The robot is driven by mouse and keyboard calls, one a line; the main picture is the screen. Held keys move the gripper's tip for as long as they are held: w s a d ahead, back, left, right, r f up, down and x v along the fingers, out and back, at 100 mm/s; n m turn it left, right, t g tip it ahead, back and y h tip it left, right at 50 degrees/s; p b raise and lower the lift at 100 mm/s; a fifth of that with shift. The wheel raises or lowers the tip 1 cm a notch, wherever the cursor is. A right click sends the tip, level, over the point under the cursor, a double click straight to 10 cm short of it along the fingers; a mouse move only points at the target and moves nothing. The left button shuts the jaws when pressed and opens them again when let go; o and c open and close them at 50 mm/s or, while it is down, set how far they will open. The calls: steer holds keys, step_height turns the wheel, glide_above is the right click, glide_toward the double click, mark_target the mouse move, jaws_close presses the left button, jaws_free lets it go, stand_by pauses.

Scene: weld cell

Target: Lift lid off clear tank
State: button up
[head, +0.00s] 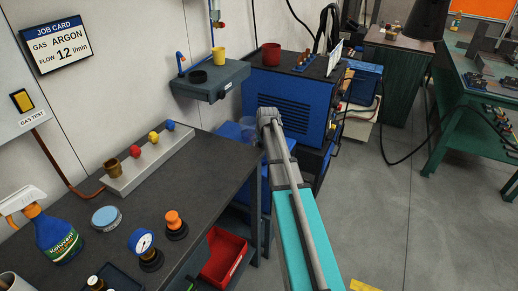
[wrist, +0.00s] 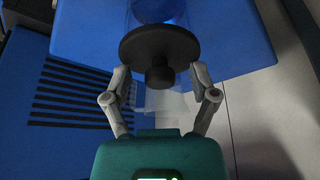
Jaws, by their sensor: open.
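The clear tank (wrist: 158,12) stands at the top middle of the wrist view, see-through with blue showing behind it. Its round black lid (wrist: 140,45) covers the end facing me, and a dark knob (wrist: 159,76) sticks out from the lid toward my gripper. My gripper (wrist: 161,73) is open, with one finger on each side of the knob and a gap on both sides. In the head view, a clear vessel (head: 248,125) shows partly behind my arm; its lid and my gripper cannot be made out there.
A blue surface (wrist: 240,45) lies around the tank. The blue welding machine (head: 290,100), with a red cup (head: 271,54) on top, stands close beyond my arm. The dark workbench (head: 190,180) is at left, with a red bin (head: 222,258) below its edge. Open floor lies at right.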

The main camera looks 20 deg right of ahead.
stand_by(0.3)
steer(key=c, duration=1)
steer(key=shift+r, duration=0.1)
steer(key=shift+c, duration=0.2)
step_height(320, 180, up, 3)
steer(key=p, duration=0.2)
steer(key=shift+f+p, duration=0.2)
steer(key=shift+p, duration=0.2)
steer(key=s+d+r+p, duration=0.3)
steer(key=d+r+p, duration=0.7)
steer(key=d, duration=0.3)
steer(key=shift+d, duration=0.35)
steer(key=shift+r, duration=0.1)
